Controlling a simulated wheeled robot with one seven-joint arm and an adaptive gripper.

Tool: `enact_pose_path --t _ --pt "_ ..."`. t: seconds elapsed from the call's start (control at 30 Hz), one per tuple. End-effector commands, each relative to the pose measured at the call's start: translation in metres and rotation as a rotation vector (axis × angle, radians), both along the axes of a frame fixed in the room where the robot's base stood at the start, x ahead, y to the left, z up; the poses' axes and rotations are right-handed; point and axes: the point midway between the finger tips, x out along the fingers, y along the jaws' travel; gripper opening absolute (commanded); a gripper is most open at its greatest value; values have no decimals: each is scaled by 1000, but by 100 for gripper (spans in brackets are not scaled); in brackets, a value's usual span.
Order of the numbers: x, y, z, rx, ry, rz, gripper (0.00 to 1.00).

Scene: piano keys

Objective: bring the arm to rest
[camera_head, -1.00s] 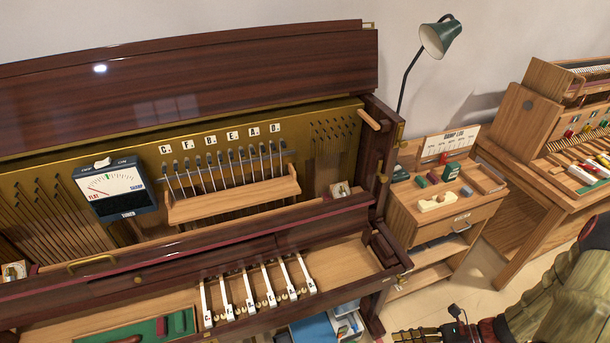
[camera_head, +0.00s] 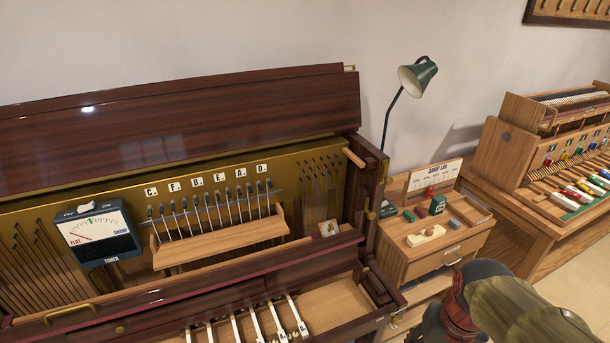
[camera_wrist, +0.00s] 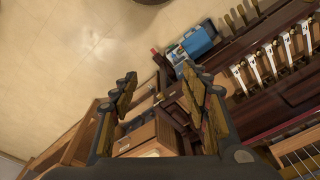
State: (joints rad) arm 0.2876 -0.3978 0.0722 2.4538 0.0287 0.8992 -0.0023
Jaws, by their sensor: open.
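My gripper (camera_wrist: 160,105) shows in the wrist view with its two worn, yellowish finger pads spread wide apart. Nothing is between them. Below and beyond the fingers is the small wooden cabinet (camera_wrist: 148,138). In the head view only part of my arm shows at the bottom right, in front of the cabinet's right side. My fingertips are out of that view.
The opened piano (camera_head: 180,110) fills the left, with a tuner (camera_head: 98,232) and white keys (camera_head: 277,318). The cabinet (camera_head: 440,250) beside it carries small blocks and a green lamp (camera_head: 418,76). A wooden keyboard bench (camera_head: 545,170) stands right. Wrist view shows open floor (camera_wrist: 75,55).

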Motion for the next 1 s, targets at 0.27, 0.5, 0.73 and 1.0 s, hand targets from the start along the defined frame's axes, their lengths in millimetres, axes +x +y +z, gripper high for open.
enact_pose_path --t 0.27,0.5,0.73,1.0 --pt "-5 46 78 -83 -273 192 46" --pt "-9 73 105 -83 -374 287 46" --pt "-9 74 105 -82 -372 293 46" --pt "-9 74 105 -82 -372 293 46"
